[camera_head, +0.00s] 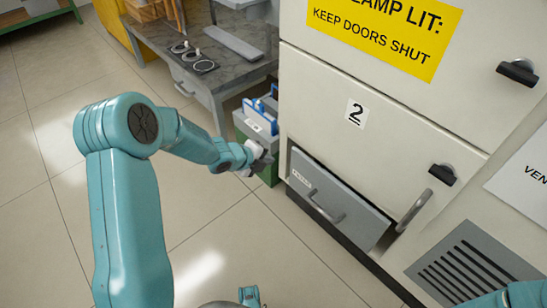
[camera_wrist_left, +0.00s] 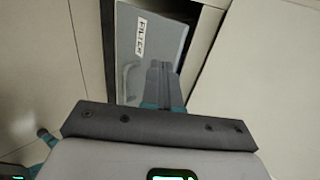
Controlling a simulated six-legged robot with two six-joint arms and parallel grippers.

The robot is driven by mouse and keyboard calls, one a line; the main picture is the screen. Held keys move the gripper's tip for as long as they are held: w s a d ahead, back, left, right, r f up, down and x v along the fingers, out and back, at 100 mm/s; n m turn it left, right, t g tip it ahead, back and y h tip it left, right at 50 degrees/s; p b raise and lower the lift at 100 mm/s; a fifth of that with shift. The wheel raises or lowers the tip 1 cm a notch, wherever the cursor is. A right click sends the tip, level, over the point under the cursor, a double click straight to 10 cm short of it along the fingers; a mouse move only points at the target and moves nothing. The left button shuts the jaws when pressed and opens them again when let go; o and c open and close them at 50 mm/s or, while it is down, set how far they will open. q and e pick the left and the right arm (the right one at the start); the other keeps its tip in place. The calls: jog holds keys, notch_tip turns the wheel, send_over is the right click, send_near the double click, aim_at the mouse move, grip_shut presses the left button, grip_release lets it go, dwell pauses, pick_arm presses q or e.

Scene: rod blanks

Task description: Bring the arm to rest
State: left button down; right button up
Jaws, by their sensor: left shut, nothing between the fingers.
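My left arm comes in from the left in the head view, bent at a raised elbow. Its gripper (camera_head: 264,158) is in front of the cabinet's left edge, beside a green and grey box (camera_head: 262,128), and looks empty. In the left wrist view the dark fingers (camera_wrist_left: 163,82) are closed together, with nothing between them. They overlap the view of a grey panel labelled FILTER (camera_wrist_left: 176,35); I see no contact. My right gripper is not in view; a teal part of my body shows at the bottom right.
The pale cabinet (camera_head: 400,120) fills the right side. Its low grey panel (camera_head: 335,200) has a bar handle (camera_head: 325,207), and another handle (camera_head: 413,211) sticks out beside it. A grey workbench (camera_head: 215,50) stands behind. The tiled floor (camera_head: 225,235) in front is clear.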

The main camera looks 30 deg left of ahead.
pick_arm(q)
jog(key=shift+s+a+r, duration=0.1)
jog(key=shift+s+r, duration=0.05)
jog(key=shift+s, duration=0.05)
jog(key=s+d+f+n+g+h, duration=0.1)
jog(key=s+d+f+n+g, duration=0.15)
jog(key=s+d+f, duration=0.45)
jog(key=s+d+f+n+g+h, duration=0.1)
jog(key=s+d+f+n+g, duration=0.15)
jog(key=s+d+f, duration=0.4)
jog(key=s+d+n+g+y, duration=0.1)
jog(key=s+d+n+g, duration=0.25)
jog(key=s+n, duration=1.05)
notch_tip(320, 180, up, 29)
jog(key=n+p, duration=0.5)
jog(key=p, duration=2.5)
jog(key=shift+d+f, duration=0.15)
jog(key=shift+d, duration=0.15)
jog(key=shift+w, duration=0.1)
